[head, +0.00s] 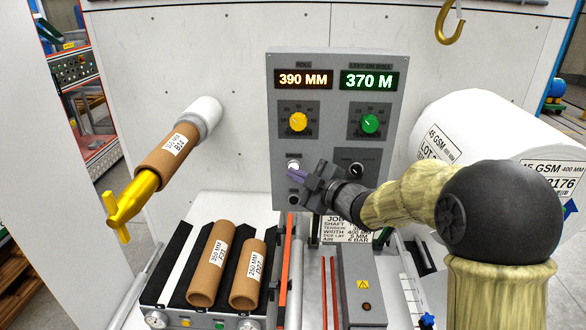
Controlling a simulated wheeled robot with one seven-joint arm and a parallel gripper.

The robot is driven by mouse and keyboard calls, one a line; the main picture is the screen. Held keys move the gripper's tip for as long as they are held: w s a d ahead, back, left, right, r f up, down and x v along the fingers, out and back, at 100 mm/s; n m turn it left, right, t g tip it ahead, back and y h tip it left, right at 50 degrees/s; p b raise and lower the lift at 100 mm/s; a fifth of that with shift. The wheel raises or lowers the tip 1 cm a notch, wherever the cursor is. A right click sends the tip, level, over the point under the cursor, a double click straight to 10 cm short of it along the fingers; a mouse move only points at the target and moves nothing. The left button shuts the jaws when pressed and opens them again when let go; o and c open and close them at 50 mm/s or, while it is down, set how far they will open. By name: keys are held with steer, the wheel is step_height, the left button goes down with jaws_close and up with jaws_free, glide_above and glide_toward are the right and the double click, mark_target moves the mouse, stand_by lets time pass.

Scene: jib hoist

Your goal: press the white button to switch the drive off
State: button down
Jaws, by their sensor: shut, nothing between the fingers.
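The white button (293,165) is on the grey control panel (340,130), left of centre below the yellow knob. My gripper (291,173) is shut and empty, with its purple-grey fingertips pointing left at the button. The tips overlap the button's lower edge in the picture; I cannot tell whether they touch it. A small dark button (293,199) sits below the white one. The panel's displays read 390 MM (303,79) in orange and 370 M (369,80) in green.
A yellow knob (298,121), a green knob (370,123) and a black selector (357,169) are on the panel. A brown core (168,157) sits on a shaft at left. Two cores (210,262) lie in a rack below.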

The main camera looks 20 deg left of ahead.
steer(key=shift+w, duration=0.4)
steer(key=shift+s, duration=0.1)
steer(key=shift+s+f+b, duration=0.1)
steer(key=shift+b, duration=0.3)
steer(key=shift+s+d, duration=0.1)
steer(key=shift+s, duration=0.05)
